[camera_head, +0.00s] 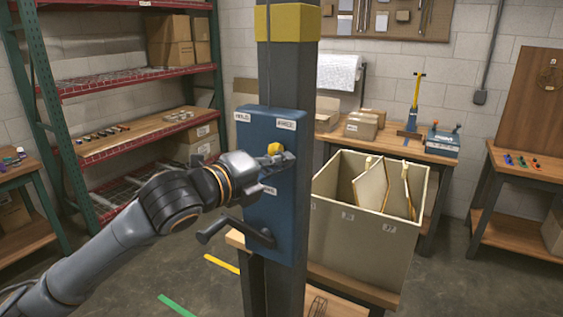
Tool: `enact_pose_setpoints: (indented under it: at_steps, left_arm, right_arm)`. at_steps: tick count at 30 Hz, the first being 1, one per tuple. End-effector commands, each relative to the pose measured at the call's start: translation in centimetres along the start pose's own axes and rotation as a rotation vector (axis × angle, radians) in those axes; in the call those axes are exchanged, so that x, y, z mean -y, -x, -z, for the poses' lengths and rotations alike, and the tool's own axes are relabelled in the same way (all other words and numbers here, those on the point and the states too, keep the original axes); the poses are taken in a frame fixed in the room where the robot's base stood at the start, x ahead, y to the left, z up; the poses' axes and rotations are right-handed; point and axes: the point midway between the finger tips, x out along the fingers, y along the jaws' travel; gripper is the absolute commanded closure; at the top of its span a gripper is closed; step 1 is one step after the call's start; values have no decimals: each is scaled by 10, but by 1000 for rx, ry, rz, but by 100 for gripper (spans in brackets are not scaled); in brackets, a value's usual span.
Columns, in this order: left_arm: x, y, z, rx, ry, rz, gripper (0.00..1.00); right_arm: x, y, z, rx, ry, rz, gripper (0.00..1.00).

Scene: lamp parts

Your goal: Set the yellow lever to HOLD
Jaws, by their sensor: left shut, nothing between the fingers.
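A blue box (285,205) is fixed to a dark post. The yellow lever (268,151) shows as a short yellow piece on its upper front, partly hidden by my gripper, so I cannot tell which way it points. A white label (243,117) at the box's upper left seems to read HOLD. Another label (286,124) at the upper right is too small to read surely. My left gripper (279,160) is shut and empty, its fingertips right at or just below the yellow piece; I cannot tell whether they touch. My right gripper is not in view.
A dark crank handle (238,230) sticks out low on the box, below my left gripper. The post (288,70) has a yellow band. A beige bin (355,235) with upright panels stands close on the right. Shelves (130,80) stand at the left; some floor between is clear.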

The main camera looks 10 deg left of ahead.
Motion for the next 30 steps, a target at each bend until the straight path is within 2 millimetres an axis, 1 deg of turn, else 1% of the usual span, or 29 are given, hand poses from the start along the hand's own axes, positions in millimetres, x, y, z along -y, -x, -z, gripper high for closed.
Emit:
enact_pose_setpoints:
  at_steps: [20, 26, 30]
  left_arm:
    - [6, 2, -9, 1, 124, 29, 100]
    - [9, 4, -16, 1, 226, 52, 100]
    - [12, 6, -26, 2, 343, 78, 100]
  right_arm:
    - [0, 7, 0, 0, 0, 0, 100]
    - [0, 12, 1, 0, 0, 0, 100]
    - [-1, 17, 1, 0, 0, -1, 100]
